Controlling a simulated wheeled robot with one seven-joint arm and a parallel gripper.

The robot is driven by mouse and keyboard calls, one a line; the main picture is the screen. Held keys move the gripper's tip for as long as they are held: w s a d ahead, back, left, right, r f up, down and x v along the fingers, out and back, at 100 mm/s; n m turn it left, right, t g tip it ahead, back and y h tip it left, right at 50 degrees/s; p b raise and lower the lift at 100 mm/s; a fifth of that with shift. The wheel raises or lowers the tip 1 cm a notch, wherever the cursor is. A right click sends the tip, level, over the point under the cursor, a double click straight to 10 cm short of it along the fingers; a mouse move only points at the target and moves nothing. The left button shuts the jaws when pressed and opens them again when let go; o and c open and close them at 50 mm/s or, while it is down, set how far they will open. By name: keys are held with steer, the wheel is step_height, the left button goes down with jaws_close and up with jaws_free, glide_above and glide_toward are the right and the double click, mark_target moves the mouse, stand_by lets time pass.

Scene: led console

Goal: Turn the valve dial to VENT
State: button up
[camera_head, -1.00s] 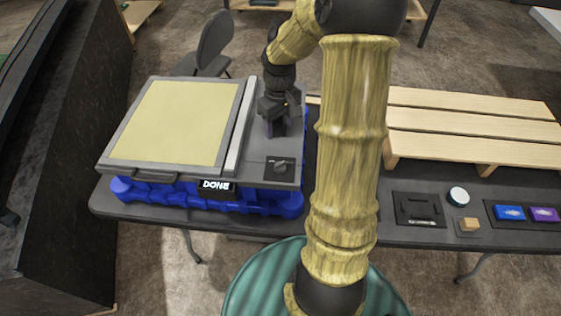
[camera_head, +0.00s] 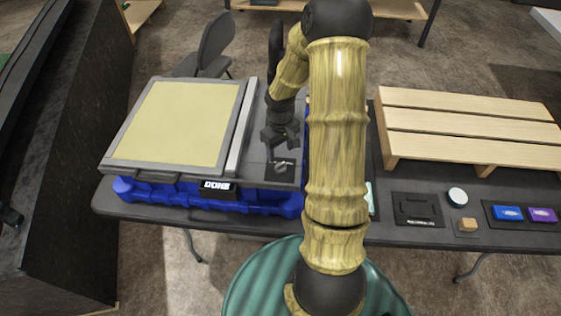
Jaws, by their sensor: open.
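The valve dial (camera_head: 281,168) is a small dark round knob on a black plate at the front right corner of the grey console (camera_head: 170,179). My gripper (camera_head: 283,156) points down just above and behind the dial. Its jaws are open, and their tips partly cover the plate. I cannot tell whether they touch the knob. The markings around the dial, VENT among them, are too small to read. A small lit display (camera_head: 217,185) is on the console's front, its text not clearly legible.
The console rests on a blue base (camera_head: 240,201) on a dark table (camera_head: 400,232). To the right are a wooden slatted rack (camera_head: 450,122), a black tray (camera_head: 417,209), a white round item (camera_head: 457,196), a wooden block (camera_head: 467,225), and blue (camera_head: 508,213) and purple (camera_head: 542,215) boxes.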

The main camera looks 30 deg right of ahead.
mark_target(280, 164)
step_height(280, 164, down, 8)
steer(key=shift+r+p, duration=0.25)
steer(key=shift+p, duration=0.3)
steer(key=c, duration=1)
